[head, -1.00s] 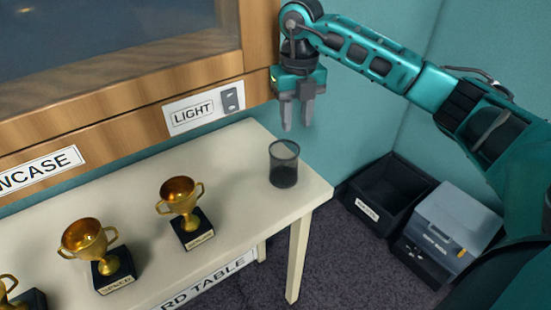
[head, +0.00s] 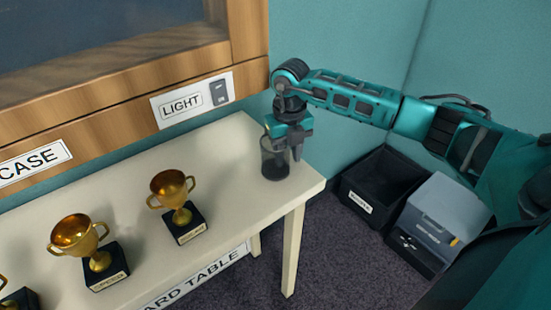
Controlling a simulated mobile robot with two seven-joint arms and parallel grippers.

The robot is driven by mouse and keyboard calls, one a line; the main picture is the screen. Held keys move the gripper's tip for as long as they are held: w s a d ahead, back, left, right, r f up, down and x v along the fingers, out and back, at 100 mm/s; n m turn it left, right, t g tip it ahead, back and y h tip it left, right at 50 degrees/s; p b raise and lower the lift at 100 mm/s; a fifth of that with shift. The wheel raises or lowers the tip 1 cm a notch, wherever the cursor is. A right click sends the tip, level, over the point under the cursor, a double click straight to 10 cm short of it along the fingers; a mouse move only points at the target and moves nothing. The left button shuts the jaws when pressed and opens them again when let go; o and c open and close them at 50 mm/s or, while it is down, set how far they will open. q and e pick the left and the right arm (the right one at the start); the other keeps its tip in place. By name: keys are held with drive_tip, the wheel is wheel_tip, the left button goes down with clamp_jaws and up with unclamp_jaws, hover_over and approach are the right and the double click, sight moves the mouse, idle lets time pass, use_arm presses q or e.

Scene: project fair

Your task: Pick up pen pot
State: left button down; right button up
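The pen pot (head: 274,165), a dark see-through cup, stands upright near the right end of the cream award table (head: 236,200). My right gripper (head: 289,152) is at the pot's upper right side, pointing down. Its two fingers look apart, one overlapping the pot's rim in the picture and the other just right of it. I cannot tell whether the fingers touch the pot. The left gripper is not in view.
Gold trophies (head: 172,188) on black bases stand along the table to the left. A wooden showcase (head: 120,100) with a light switch (head: 219,92) is behind. A black bin (head: 372,190) and a grey box (head: 437,220) are on the floor at right.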

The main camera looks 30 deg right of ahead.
clamp_jaws()
idle(0.3)
drive_tip(key=shift+r, duration=0.1)
